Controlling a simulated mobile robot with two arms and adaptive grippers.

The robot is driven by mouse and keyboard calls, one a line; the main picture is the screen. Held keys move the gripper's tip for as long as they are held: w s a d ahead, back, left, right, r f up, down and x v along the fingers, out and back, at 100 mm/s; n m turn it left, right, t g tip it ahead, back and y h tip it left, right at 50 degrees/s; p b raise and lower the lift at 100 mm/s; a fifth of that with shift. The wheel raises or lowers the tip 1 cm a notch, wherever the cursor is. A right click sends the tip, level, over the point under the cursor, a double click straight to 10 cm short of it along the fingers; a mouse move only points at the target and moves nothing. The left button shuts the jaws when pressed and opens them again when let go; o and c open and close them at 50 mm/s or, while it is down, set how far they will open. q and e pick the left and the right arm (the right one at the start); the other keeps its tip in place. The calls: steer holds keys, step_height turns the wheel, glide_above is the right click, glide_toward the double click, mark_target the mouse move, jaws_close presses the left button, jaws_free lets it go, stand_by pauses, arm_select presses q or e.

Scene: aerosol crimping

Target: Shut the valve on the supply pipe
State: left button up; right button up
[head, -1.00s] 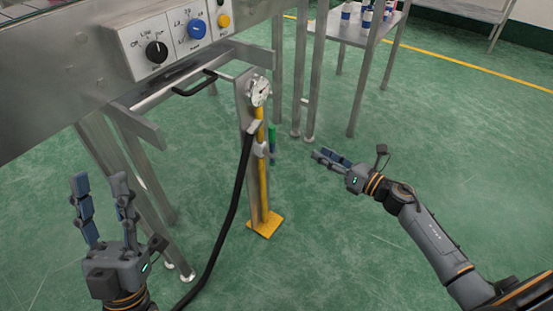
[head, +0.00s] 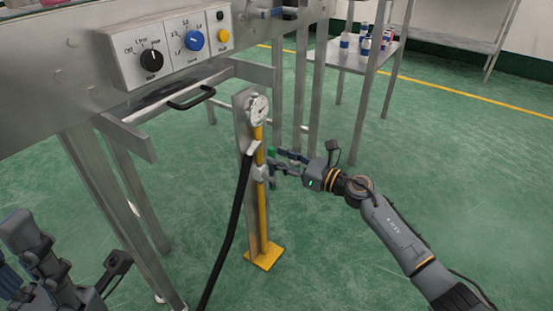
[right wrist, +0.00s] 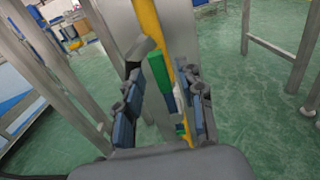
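The yellow supply pipe (head: 262,215) stands upright against a grey post, with a round gauge (head: 258,110) at its top. The valve's green handle (head: 272,154) sits beside the pipe and runs roughly along it; it shows clearly in the right wrist view (right wrist: 160,82). My right gripper (head: 277,163) is at the valve from the right, its fingers open on either side of the handle. In the right wrist view a gap shows between the handle and the right finger; contact on the left side is unclear. My left gripper (head: 18,255) is open and empty at the lower left, partly cut off.
A black hose (head: 232,225) hangs from the pipe's fitting to the floor. The steel machine with its knob panel (head: 175,48) and a black-handled bar (head: 190,98) stands at left. Steel legs rise behind the valve. A table with bottles (head: 350,55) stands behind. Floor at right is clear.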

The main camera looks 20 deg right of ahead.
steer(key=shift+x, duration=0.9)
steer(key=shift+c, duration=0.4)
jaws_close()
